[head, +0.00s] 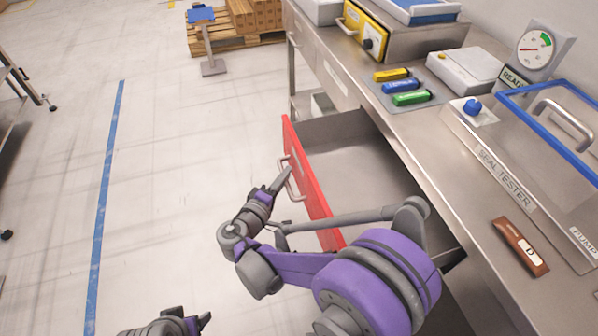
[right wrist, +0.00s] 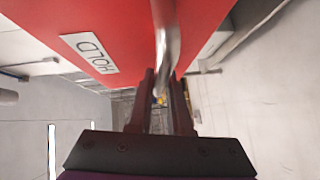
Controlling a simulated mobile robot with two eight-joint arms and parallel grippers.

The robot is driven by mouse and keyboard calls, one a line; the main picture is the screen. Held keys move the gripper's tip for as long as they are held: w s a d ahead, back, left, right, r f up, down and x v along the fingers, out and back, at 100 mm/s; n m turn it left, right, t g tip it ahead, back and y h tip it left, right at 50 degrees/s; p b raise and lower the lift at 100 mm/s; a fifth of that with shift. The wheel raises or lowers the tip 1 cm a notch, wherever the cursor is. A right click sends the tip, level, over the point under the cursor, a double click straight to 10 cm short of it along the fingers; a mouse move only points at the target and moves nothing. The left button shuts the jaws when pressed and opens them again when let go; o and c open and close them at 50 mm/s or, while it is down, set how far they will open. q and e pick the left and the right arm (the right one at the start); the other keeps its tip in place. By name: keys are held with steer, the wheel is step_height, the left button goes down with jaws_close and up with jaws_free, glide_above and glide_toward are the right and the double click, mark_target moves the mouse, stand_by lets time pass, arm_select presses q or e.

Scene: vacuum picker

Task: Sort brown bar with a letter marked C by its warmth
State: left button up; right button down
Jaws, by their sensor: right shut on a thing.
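A brown bar (head: 521,247) with a white label lies on the steel counter at the right; its letter looks like D. No bar marked C shows. A drawer with a red front (head: 308,172) is pulled open below the counter, and the part of its inside that shows is bare. My right gripper (head: 283,180) is shut on the drawer's metal handle (head: 293,178).
The seal tester (head: 497,170) with a blue-framed lid stands on the counter, near a dial gauge (head: 535,47). Yellow, blue and green sticks (head: 400,86) lie farther back. A blue-topped stand (head: 208,45) and a pallet of boxes (head: 240,25) are behind.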

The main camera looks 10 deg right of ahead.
steer(key=shift+a, duration=0.2)
steer(key=c, duration=0.8)
jaws_free()
steer(key=shift+c, duration=0.2)
steer(key=shift+s, duration=0.1)
steer(key=p+v, duration=0.1)
steer(key=v, duration=0.9)
steer(key=shift+s+a, duration=0.25)
steer(key=shift+s, duration=0.1)
